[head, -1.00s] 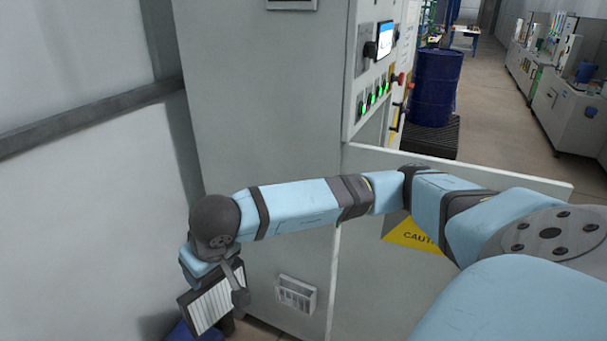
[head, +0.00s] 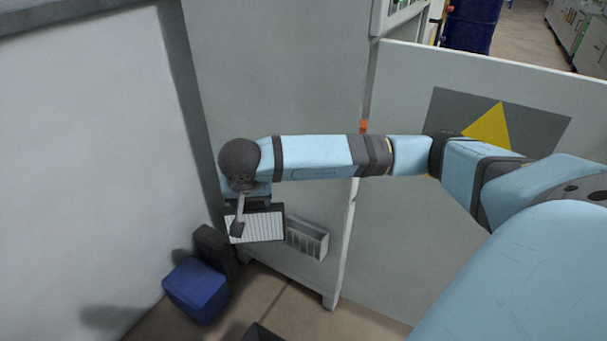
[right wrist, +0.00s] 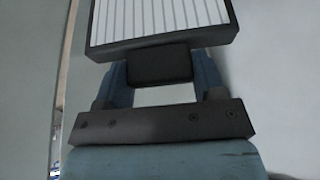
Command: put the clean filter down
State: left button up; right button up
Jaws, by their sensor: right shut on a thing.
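The clean filter (head: 264,226) has white pleats in a dark frame. In the head view it hangs below my right wrist, in front of the grey cabinet, just left of a vented holder in the picture. My right gripper (head: 250,198) is shut on it, partly hidden by the wrist. In the right wrist view the filter (right wrist: 160,22) fills the top, pleats facing the camera. My right gripper's fingers (right wrist: 160,66) are on both sides of its dark tab. My left gripper is not in view.
The vented holder (head: 308,240) is on the cabinet (head: 275,70) front. A blue box (head: 197,290) and a dark object (head: 216,250) stand on the floor below, near the left wall (head: 80,150). A dark edge (head: 262,333) shows at the bottom. Brown floor lies between.

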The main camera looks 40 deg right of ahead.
jog(key=w+d+f+m+g+h+b, duration=0.1)
jog(key=w+d+f+m+b, duration=0.15)
jog(key=f+b, duration=0.7)
jog(key=w+d+f+m+g+h+b, duration=0.1)
jog(key=d+f+m+b, duration=0.4)
jog(key=f, duration=0.7)
jog(key=b, duration=0.9)
send_over(306, 228)
jog(key=a, duration=0.2)
notch_tip(306, 228, down, 9)
jog(key=f, duration=0.2)
jog(key=f+b, duration=0.1)
jog(key=shift+s+d+f+y, duration=0.1)
jog(key=shift+s+f+y, duration=0.15)
jog(key=shift+y, duration=0.05)
jog(key=shift+f, duration=0.1)
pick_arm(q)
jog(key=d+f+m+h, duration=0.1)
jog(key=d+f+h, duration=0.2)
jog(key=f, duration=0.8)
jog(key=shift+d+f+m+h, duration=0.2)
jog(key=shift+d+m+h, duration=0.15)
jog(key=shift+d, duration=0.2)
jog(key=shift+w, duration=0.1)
